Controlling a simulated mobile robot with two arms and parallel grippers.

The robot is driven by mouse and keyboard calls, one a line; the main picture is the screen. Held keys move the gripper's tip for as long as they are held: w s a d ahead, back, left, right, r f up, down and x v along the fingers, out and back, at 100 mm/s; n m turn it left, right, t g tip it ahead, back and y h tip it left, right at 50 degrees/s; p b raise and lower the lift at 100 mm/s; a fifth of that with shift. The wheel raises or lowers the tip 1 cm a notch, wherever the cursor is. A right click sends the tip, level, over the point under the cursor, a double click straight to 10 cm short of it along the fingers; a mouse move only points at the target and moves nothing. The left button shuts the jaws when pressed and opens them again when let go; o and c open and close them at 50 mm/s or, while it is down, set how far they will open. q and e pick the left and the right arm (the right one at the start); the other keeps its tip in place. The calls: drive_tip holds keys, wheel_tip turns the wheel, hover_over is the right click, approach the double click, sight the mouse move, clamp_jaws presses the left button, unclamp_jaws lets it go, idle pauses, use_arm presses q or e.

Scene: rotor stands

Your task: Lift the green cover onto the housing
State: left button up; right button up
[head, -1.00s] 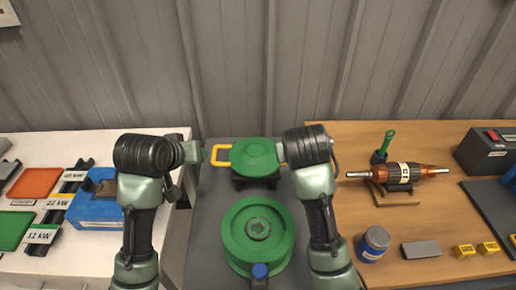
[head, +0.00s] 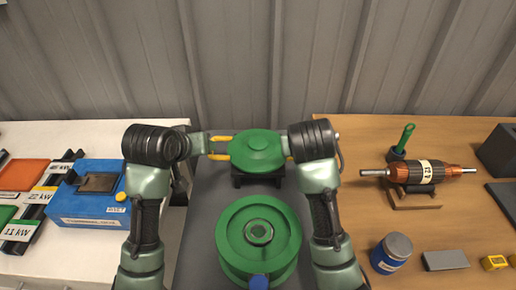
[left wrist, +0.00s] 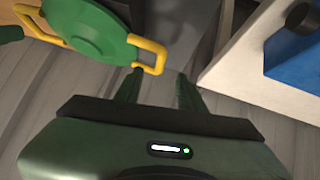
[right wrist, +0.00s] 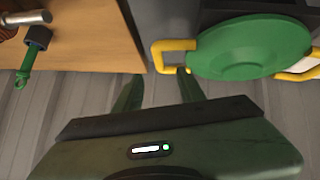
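The green cover (head: 257,150) is a round lid with a yellow handle on each side, resting on a dark stand. The green housing (head: 235,248) is a round open ring in front of it. My left gripper (left wrist: 160,74) is open, its fingertips at the left yellow handle (left wrist: 150,46), whose outer bar lines up between them. My right gripper (right wrist: 159,74) is also open, with the right yellow handle's (right wrist: 157,56) outer bar lined up between its fingertips. In the head view my right arm hides most of that handle. I cannot tell whether the fingers touch the handles.
A blue box (head: 90,205) stands on the white table at left. On the wooden bench at right are a copper rotor (head: 425,171) on a cradle, a green-handled tool (head: 404,140), a blue jar (head: 391,253) and a grey block (head: 446,260).

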use_arm(q)
drive_tip(key=x, duration=0.8)
use_arm(e)
drive_tip(key=x, duration=0.8)
use_arm(q)
clamp_jaws()
use_arm(e)
clamp_jaws()
drive_tip(key=shift+d, duration=0.1)
use_arm(q)
drive_tip(key=shift+w+r, duration=0.1)
drive_tip(key=shift+r, duration=0.1)
use_arm(e)
drive_tip(key=shift+w+r, duration=0.15)
drive_tip(key=shift+r, duration=0.15)
